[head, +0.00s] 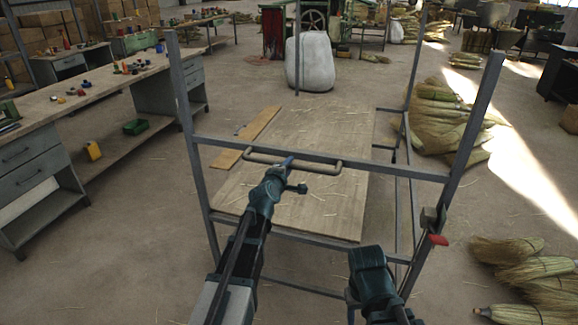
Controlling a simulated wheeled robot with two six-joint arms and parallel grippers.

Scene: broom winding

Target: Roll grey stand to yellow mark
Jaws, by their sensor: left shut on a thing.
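The grey stand (420,176) is an open frame of metal tubes with a low wooden board (322,205), standing upright in front of me in the head view. A pale bar handle (322,162) is fixed along its near crossbar. My left gripper (289,164) is at the middle of this handle and shut on it. Of my right arm, dark links show at the lower right, near the stand's near right post; its fingers do not show. I see no yellow mark on the visible floor.
A long workbench (45,103) with drawers runs along the left. A white sack (310,64) stands behind the stand. Straw bundles (435,118) lie close to its right, and brooms (527,268) lie at the lower right. The floor between workbench and stand is mostly clear.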

